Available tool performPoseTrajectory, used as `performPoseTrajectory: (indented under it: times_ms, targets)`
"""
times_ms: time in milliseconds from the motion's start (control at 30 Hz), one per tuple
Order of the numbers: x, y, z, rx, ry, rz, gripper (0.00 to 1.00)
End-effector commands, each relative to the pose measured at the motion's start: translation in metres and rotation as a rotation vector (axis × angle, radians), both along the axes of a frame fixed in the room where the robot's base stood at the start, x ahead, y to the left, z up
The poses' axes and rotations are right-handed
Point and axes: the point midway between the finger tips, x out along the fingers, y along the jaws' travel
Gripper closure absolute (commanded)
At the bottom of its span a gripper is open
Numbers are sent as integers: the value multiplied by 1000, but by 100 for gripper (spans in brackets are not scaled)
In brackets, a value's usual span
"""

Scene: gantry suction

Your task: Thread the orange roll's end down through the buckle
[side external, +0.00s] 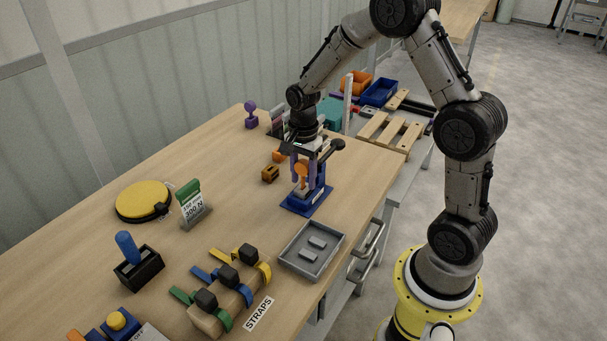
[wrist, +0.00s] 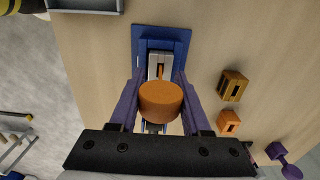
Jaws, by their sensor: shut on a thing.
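The orange roll (wrist: 161,101) is held between the two purple fingers of my gripper (wrist: 161,98), which is shut on it; it also shows small in the side view (side external: 301,172). A grey slotted piece, which looks like the buckle (wrist: 153,65), sits on a blue base (wrist: 181,38) just beyond the roll in the wrist view. A thin orange strip shows at its slot; I cannot tell how far it passes through. In the side view my gripper (side external: 302,168) points down over the blue base (side external: 293,206), and its fingers partly hide the buckle.
A brown block (side external: 270,174) and a small orange block (side external: 279,156) lie left of the base. A grey tray (side external: 290,262) stands in front, with a rack of straps (side external: 207,317) nearer. A yellow disc (side external: 142,200) and a 300 N sign (side external: 194,206) are farther left.

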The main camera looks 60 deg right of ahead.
Motion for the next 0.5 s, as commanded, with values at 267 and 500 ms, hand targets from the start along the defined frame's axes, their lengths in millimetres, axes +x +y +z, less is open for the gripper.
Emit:
performPoseTrajectory:
  times_ms: [267,500]
  targets:
    - [0,0,-6,0,1,0,100]
    - [0,0,-12,0,1,0,100]
